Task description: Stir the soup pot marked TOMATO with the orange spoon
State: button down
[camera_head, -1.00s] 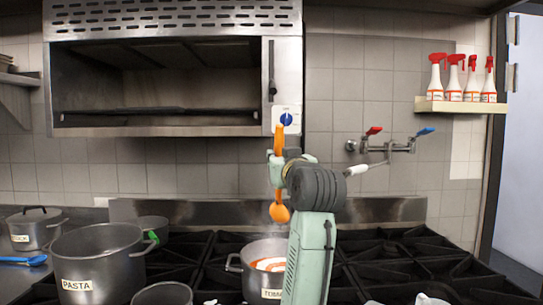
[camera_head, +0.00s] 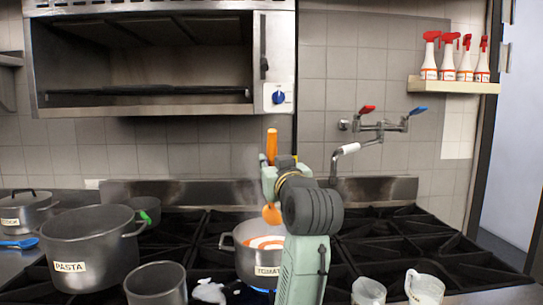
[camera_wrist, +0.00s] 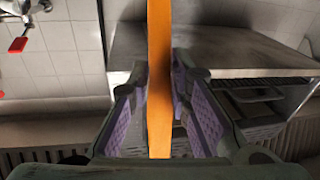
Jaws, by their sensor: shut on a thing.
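The soup pot marked TOMATO (camera_head: 244,262) stands on the stove, partly hidden behind my arm. Red soup with a pale swirl (camera_head: 265,242) shows inside it. My gripper (camera_head: 271,172) is above the pot, shut on the orange spoon (camera_head: 271,143). The spoon is upright, its handle rising above my gripper and its bowl (camera_head: 271,213) hanging below. The bowl shows just above the soup in the picture; I cannot tell whether it touches. In the wrist view the orange handle (camera_wrist: 159,80) runs between the purple-padded fingers (camera_wrist: 160,115).
A large PASTA pot (camera_head: 90,245) and an unmarked grey pot (camera_head: 157,285) stand left. White mugs (camera_head: 425,287) are at front right. A wall tap (camera_head: 375,130) is behind on the right. An oven-like unit (camera_head: 150,60) hangs above. The right burners look clear.

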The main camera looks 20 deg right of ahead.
jog(key=shift+w+d+f+b, duration=0.15)
jog(key=shift+w+f+b, duration=0.5)
jog(key=shift+f, duration=0.75)
jog(key=shift+w+d+f+b, duration=0.2)
jog(key=shift+w+f+b, duration=0.5)
jog(key=shift+f, duration=0.75)
jog(key=shift+w+d+f+b, duration=0.15)
jog(key=shift+w+f+b, duration=0.3)
jog(key=shift+f+b, duration=0.65)
jog(key=shift+f+p, duration=0.3)
jog(key=shift+w, duration=0.15)
